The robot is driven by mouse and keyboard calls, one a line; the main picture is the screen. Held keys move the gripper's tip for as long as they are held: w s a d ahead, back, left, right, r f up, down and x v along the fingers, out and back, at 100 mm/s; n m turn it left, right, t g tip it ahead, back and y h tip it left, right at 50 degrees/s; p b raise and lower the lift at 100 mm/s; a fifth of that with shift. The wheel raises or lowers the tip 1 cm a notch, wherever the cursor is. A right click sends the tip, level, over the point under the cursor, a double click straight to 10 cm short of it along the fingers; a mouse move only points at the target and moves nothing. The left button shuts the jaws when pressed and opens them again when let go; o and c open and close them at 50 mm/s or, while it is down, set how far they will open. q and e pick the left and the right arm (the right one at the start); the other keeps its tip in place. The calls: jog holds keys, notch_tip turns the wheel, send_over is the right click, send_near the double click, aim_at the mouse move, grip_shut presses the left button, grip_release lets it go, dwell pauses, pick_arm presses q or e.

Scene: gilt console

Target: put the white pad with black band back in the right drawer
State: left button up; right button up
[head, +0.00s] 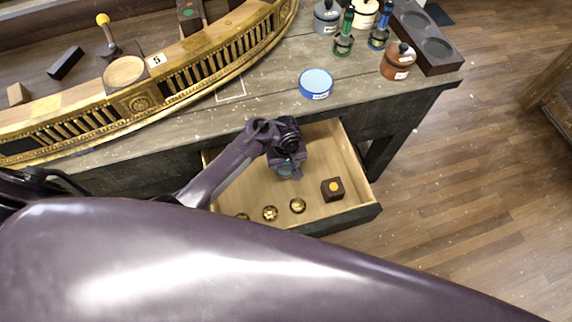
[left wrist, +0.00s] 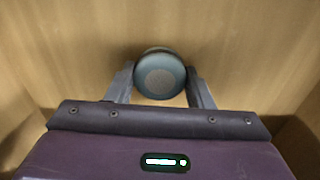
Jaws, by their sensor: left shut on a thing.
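My left gripper (head: 287,168) reaches down into the open right drawer (head: 350,165), over its bare floor. In the left wrist view its two fingers (left wrist: 160,88) are shut on a small round piece with a dark band and a greyish face, which I take for the white pad with black band (left wrist: 159,77). It looks grey in the shade. Wood of the drawer lies behind it; I cannot tell whether it touches the floor. In the head view the gripper mostly hides it. My right gripper is not in view.
In the drawer are a dark block with a yellow dot (head: 333,188) and several gold knobs (head: 297,205) along the front.

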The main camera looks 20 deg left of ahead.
pick_arm(q)
jog(key=shift+f, duration=0.1)
jog(key=o, duration=0.9)
jog(key=shift+d+r, duration=0.1)
jog(key=shift+r, duration=0.4)
notch_tip(320, 180, up, 11)
jog(key=shift+r+p, duration=0.15)
jog(key=shift+p, duration=0.4)
